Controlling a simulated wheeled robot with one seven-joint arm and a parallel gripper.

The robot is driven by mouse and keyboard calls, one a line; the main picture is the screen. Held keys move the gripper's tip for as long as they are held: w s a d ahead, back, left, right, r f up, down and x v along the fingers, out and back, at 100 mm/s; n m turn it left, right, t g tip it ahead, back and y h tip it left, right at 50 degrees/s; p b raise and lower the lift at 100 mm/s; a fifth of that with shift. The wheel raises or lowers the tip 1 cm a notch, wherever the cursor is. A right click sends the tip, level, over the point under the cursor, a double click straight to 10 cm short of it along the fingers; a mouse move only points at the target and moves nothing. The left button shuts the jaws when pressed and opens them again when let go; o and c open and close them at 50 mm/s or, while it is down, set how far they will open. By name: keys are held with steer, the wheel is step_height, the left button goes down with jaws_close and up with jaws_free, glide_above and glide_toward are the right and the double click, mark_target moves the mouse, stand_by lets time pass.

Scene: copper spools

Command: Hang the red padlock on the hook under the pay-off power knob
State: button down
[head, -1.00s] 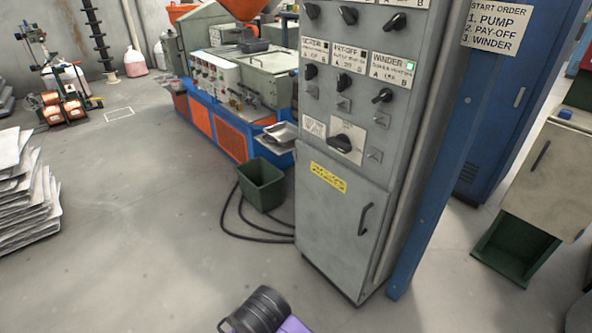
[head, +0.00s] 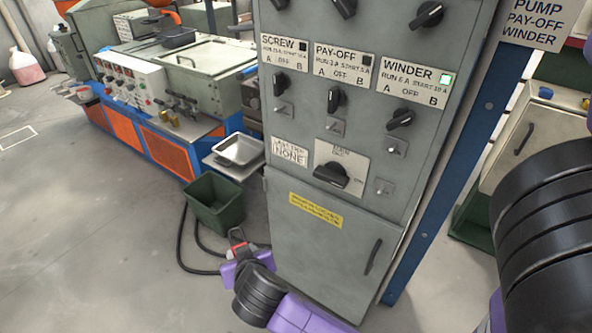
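The grey cabinet (head: 330,225) fills the middle of the head view. The pay-off power knob (head: 336,97) is black, under a label reading PAY-OFF. A small plate with a hook (head: 334,126) sits just below it. The red padlock (head: 239,250), with its shackle upward, shows small at the end of my arm. My purple gripper (head: 237,262) appears shut on it, low in front of the cabinet's lower left edge, well below the hook. The fingertips are small and partly hidden.
Similar hook plates sit under the screw knob (head: 281,84) and winder knob (head: 400,118). The winder lamp (head: 446,79) glows green. A dark green bin (head: 215,203) and metal tray (head: 238,150) stand left of the cabinet. A blue post (head: 440,190) borders its right.

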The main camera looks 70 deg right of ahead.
steer(key=s+d+r+m+g+h, duration=0.3)
steer(key=s+r+m+g+h, duration=0.1)
steer(key=r, duration=0.4)
steer(key=s+d+r+m+g+h+p, duration=0.1)
steer(key=s+d+r+m+g+h, duration=0.25)
steer(key=r, duration=0.45)
steer(key=s+d+r+m+g+h, duration=0.3)
steer(key=s+r+m+g+h, duration=0.15)
steer(key=r, duration=0.35)
steer(key=s+d+f, duration=0.1)
steer(key=d+f, duration=0.1)
steer(key=d, duration=0.7)
steer(key=shift+s+d, duration=0.15)
steer(key=shift+s, duration=0.15)
steer(key=c, duration=0.8)
jaws_free()
steer(key=shift+o, duration=0.2)
